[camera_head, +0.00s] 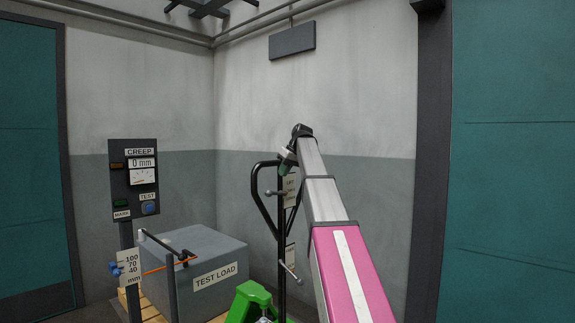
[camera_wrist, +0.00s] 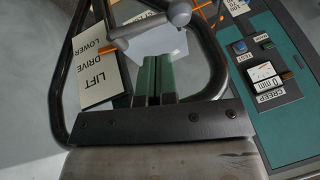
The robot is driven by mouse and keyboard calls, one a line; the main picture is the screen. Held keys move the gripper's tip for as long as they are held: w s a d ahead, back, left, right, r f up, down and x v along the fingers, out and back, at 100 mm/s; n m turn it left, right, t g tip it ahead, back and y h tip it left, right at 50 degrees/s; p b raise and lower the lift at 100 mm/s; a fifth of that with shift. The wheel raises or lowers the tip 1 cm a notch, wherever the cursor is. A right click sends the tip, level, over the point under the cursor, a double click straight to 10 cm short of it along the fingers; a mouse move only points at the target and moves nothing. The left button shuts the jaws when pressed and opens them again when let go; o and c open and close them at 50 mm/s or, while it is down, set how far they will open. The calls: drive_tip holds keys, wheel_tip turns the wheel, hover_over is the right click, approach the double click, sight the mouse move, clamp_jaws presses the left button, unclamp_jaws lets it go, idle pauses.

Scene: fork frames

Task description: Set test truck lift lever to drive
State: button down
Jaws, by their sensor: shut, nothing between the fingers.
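The black loop handle of the test truck (camera_head: 256,188) stands upright in the head view. A grey lever with a ball end (camera_head: 270,193) sticks out at its middle. The lever also shows in the wrist view (camera_wrist: 145,27), just beyond my fingertips. A white plate reading LIFT, DRIVE, LOWER (camera_wrist: 88,88) is beside it, inside the loop. I cannot tell which word the lever stands at. My gripper (camera_head: 288,158) is at the upper part of the handle. In the wrist view its green fingers (camera_wrist: 154,76) are shut and empty, apart from the lever as far as I can see.
A grey TEST LOAD block (camera_head: 205,262) rests on a wooden pallet left of the truck. A dark CREEP panel (camera_head: 132,154) with a gauge stands farther left. Lower on the truck are a second lever (camera_head: 291,272) and the green body (camera_head: 247,303).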

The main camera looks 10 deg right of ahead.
hover_over(277, 193)
drive_tip(key=s, duration=0.2)
wheel_tip(277, 193, down, 5)
drive_tip(key=shift+s+a+f, duration=0.1)
drive_tip(key=shift+a+f, duration=0.2)
drive_tip(key=shift+a, duration=0.45)
drive_tip(key=shift+s+a+f+t+h, duration=0.2)
drive_tip(key=shift+f+t+h, duration=0.1)
drive_tip(key=shift+f+h, duration=0.1)
drive_tip(key=shift+s+a+f+t+h, duration=0.1)
drive_tip(key=shift+a+f+t+h, duration=0.05)
drive_tip(key=shift+f+t+h, duration=0.2)
drive_tip(key=shift+w, duration=0.1)
